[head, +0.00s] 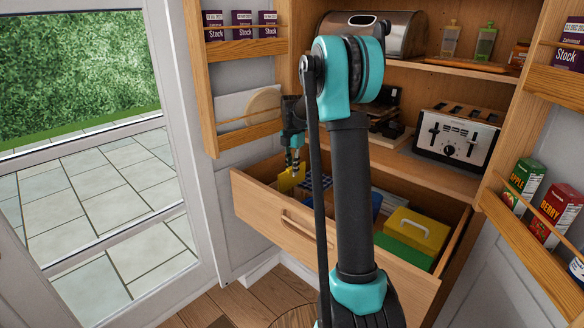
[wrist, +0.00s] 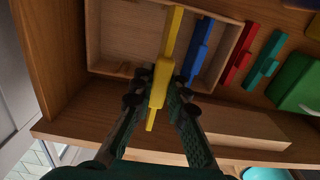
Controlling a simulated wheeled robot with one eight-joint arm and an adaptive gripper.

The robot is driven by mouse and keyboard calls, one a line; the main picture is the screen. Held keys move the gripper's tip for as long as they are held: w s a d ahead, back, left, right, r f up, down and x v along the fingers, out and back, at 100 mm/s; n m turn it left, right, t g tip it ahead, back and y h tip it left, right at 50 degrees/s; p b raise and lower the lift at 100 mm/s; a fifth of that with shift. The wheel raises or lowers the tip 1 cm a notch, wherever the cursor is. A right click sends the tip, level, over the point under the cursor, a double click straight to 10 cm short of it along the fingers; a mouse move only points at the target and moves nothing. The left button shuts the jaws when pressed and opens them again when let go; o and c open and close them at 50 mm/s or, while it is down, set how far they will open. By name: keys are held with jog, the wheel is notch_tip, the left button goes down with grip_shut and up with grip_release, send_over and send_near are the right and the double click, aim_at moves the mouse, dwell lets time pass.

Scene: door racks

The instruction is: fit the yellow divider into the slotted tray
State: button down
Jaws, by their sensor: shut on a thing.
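The yellow divider (wrist: 161,84) is gripped between the two fingers of my gripper (wrist: 160,92) in the wrist view. In the head view, the divider (head: 288,179) hangs below my gripper (head: 292,158) at the left part of the open drawer. The slotted tray (wrist: 92,38) is a pale wooden box in the drawer, behind the divider in the wrist view. The divider crosses the tray's middle in that picture; whether it touches the tray or a slot I cannot tell. A blue divider (wrist: 200,50) stands in the tray's right part. My arm hides much of the drawer in the head view.
A red divider (wrist: 236,60) and a green divider (wrist: 266,60) are right of the tray. A green box (wrist: 297,88) is farther right. The drawer front (head: 270,218) borders the near side. A yellow case with a handle (head: 415,232) is in the drawer's right part.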

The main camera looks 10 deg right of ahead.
aim_at(292, 179)
jog(key=shift+f, duration=2.6)
jog(key=shift+f, duration=3.4)
jog(key=c, duration=1.5)
grip_release()
jog(key=shift+o, duration=0.3)
notch_tip(292, 179, up, 12)
jog(key=shift+f, duration=0.1)
